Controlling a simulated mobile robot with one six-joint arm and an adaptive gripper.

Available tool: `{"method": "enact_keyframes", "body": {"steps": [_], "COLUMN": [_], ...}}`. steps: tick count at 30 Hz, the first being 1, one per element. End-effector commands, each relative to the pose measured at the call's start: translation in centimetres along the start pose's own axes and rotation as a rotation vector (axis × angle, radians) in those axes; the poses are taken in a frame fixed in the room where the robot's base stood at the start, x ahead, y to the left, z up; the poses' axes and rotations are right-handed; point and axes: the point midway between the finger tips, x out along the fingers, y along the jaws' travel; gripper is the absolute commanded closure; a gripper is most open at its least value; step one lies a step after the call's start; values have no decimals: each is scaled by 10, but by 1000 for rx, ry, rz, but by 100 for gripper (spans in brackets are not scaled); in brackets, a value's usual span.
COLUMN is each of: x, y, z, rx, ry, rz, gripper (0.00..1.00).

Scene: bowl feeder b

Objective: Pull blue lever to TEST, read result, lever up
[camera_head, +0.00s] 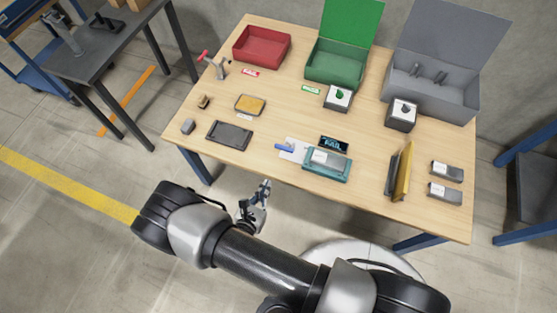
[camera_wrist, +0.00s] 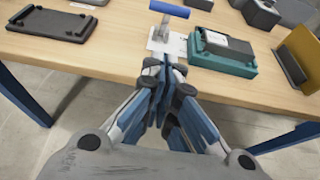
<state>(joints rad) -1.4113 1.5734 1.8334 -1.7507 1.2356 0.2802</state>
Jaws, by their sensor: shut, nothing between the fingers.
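The blue lever (camera_head: 285,147) stands on a pale plate (camera_head: 293,153) near the table's front edge. Its blue handle also shows at the top of the wrist view (camera_wrist: 169,9), lying crosswise on a grey stem. A teal fixture (camera_head: 340,176) to its right holds a grey block with a white label (camera_head: 322,157). A black display (camera_head: 333,144) behind the fixture shows cyan text, too small to read surely. My gripper (camera_head: 266,184) is in front of the table edge, short of the lever and apart from it. In the wrist view its fingers (camera_wrist: 165,75) are shut and empty.
A red bin (camera_head: 237,48), an open green box (camera_head: 335,86) and an open grey box (camera_head: 430,103) stand along the back. A dark tray (camera_head: 229,135) lies left of the lever. Yellow and dark upright plates (camera_head: 402,175) stand right of the fixture. Bare wood lies between.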

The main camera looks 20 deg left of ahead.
Motion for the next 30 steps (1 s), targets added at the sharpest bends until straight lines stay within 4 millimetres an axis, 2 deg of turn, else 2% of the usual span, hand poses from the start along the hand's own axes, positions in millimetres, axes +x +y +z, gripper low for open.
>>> {"method": "enact_keyframes", "body": {"steps": [5, 15, 21, 30], "x": [27, 99, 118, 124], "y": [-2, -2, -1, -1], "z": [-2, -2, 21, 28], "rx": [3, 4, 4, 0], "ry": [0, 0, -1, 0], "rz": [-8, -6, -4, -2], "gripper": [100, 100, 100, 100]}}
